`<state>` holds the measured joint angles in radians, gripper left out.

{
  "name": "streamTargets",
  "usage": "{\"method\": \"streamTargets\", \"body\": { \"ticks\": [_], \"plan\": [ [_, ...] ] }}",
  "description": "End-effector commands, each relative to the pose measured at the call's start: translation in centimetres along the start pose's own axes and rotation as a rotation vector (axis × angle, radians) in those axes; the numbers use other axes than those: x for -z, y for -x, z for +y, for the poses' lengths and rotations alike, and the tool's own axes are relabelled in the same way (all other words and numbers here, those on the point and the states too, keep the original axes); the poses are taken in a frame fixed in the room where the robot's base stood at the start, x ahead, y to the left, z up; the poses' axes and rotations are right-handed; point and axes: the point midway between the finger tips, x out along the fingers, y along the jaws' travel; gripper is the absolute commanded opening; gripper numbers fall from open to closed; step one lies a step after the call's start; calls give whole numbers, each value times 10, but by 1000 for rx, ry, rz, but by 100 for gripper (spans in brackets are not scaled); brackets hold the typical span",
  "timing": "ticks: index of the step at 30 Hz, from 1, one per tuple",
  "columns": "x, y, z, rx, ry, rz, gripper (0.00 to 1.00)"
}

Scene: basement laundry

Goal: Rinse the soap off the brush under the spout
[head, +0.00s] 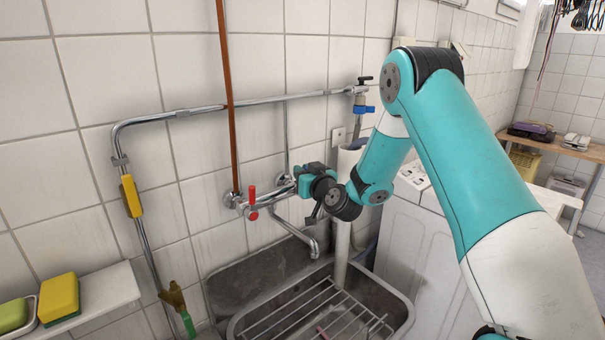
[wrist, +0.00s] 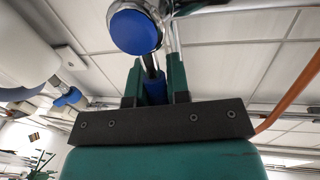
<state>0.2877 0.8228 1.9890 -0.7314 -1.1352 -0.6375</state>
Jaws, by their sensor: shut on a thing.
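The wall tap has a red handle (head: 252,203) on its left and a curved metal spout (head: 306,240) over the sink (head: 405,318). My gripper (head: 296,178) is at the right end of the tap, partly covering it. In the wrist view my gripper (wrist: 155,82) is shut on the tap's blue handle (wrist: 155,90), whose round blue end (wrist: 135,32) shows just beyond the fingers. A small pinkish thing (head: 322,332) lies low in the sink at the picture's bottom edge; it may be the brush, but too little shows to tell. No running water is visible.
A wire rack (head: 350,318) lies in the sink. A shelf (head: 105,290) with a yellow-green sponge (head: 59,299) stands at left. A brown pipe (head: 228,90) runs down the wall. A white washing machine (head: 415,250) is right of the sink, behind my arm.

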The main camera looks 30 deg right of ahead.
Motion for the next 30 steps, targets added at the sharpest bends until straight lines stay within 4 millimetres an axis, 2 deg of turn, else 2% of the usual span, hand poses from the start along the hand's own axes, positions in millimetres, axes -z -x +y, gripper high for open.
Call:
{"method": "streamTargets", "body": {
  "ticks": [9, 20, 21, 24, 30],
  "plan": [
    [-3, -3, 14, -1, -237, -47, 0],
    [-2, -3, 16, -2, -274, -55, 0],
    [-2, -3, 16, -2, -273, -55, 21],
    [-2, -3, 16, -2, -273, -54, 42],
    [-2, -3, 16, -2, -273, -54, 42]
  ]
}}
